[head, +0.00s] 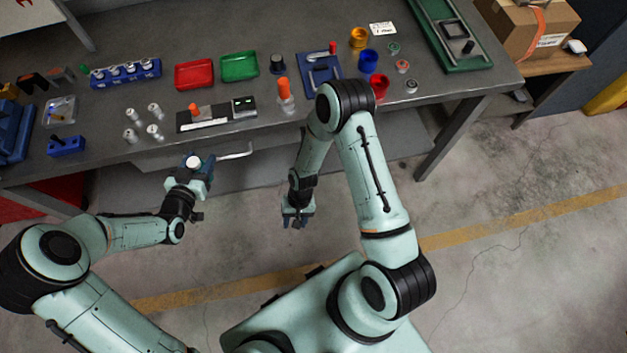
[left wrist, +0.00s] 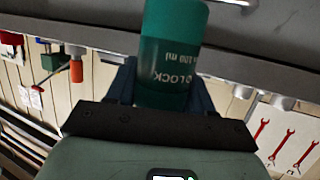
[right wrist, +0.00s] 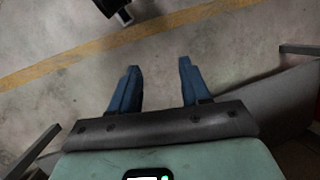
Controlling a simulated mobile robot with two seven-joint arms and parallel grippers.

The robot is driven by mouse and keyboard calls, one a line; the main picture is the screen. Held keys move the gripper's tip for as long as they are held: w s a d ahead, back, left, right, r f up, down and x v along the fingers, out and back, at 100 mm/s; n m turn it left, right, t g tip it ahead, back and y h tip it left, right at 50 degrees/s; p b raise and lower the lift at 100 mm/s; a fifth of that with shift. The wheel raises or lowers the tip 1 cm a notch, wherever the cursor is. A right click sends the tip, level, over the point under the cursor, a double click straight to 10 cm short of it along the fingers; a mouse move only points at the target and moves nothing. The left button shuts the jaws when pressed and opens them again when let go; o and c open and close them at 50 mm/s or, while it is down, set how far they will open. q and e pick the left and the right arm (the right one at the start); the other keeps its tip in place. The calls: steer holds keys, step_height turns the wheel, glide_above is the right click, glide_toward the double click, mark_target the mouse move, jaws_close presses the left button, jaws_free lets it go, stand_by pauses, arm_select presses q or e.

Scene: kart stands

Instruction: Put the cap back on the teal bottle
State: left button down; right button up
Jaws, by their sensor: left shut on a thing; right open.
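My left gripper (head: 192,170) is shut on the teal bottle and holds it in front of the bench edge. The teal bottle (left wrist: 170,55) shows in the left wrist view between the fingers, with upside-down lettering on its darker band. In the head view a round white top shows above the left fingers; I cannot tell whether it is a cap or a bare neck. My right gripper (head: 298,215) is open and empty over the floor; its spread fingers show in the right wrist view (right wrist: 153,88). Small round cap-like pieces lie at the bench's right: greenish (head: 393,48), pinkish (head: 402,66) and pale (head: 411,86).
The grey bench (head: 330,120) holds a red tray (head: 194,74), a green tray (head: 240,67), a scale (head: 244,106), an orange-topped bottle (head: 284,95), a blue rack (head: 125,73) and several white-topped vials. A drawer handle (head: 235,152) is close beside the left gripper. Floor below is clear.

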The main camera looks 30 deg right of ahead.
steer(key=s+n+t, duration=0.1)
steer(key=s, duration=0.9)
steer(key=shift+d+f+t, duration=0.2)
steer(key=shift+d+t, duration=0.1)
steer(key=shift+d, duration=0.15)
arm_select(q)
steer(key=shift+r, duration=0.1)
steer(key=shift+w+a+r+n, duration=0.1)
steer(key=shift+a+r+n, duration=0.1)
steer(key=shift+a+n, duration=0.15)
steer(key=s+a+r+n+t+y, duration=0.2)
steer(key=a+n+y, duration=0.5)
steer(key=a, duration=0.6)
steer(key=shift+r+t+y, duration=0.7)
steer(key=shift+y, duration=0.5)
arm_select(e)
steer(key=shift+a, duration=0.1)
steer(key=shift+c, duration=0.4)
